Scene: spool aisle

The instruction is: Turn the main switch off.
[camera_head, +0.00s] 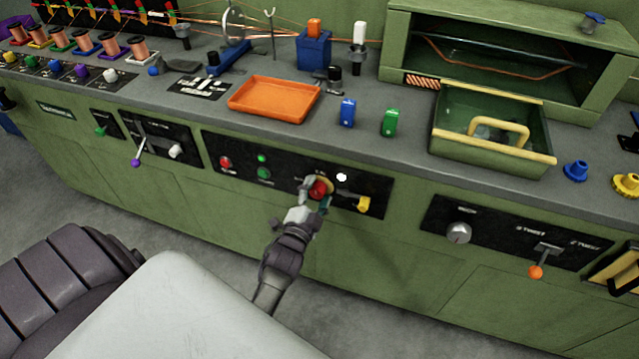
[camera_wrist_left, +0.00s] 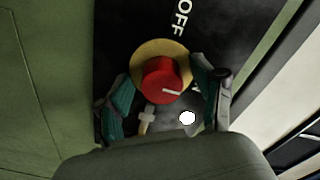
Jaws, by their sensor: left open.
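The main switch is a red knob (camera_head: 318,188) on a yellow ring, set in the black panel on the green bench front. My right gripper is not in view.
A lit white lamp (camera_head: 341,177) is close to the knob. A yellow handle (camera_head: 363,203) sticks out at its right. Red (camera_head: 225,163) and green (camera_head: 263,173) buttons are at its left. An orange tray (camera_head: 274,99) lies on the bench top above. The floor in front is clear.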

